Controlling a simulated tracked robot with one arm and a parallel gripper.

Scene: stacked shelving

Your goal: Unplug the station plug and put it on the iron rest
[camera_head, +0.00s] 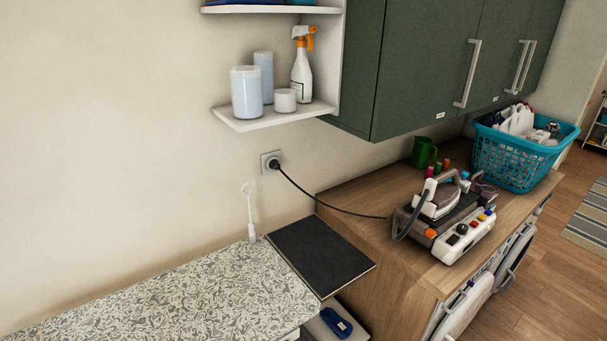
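The station plug (273,163) is a round black plug seated in the white wall socket (265,156), below the open shelf. Its black cord sags to the right down to the ironing station (452,240) on the wooden counter. The steam iron (439,199) sits on top of the station. A flat dark square pad (318,257) lies at the right end of the patterned ironing board and looks like the iron rest. Nothing lies on it. My gripper is not visible in this view.
A white upright holder (249,213) stands at the board's back edge, left of the pad. Bottles stand on the white shelf (275,119) above the socket. Green cabinets (421,65) overhang the counter. A green mug (422,152) and blue basket (515,158) stand on the counter.

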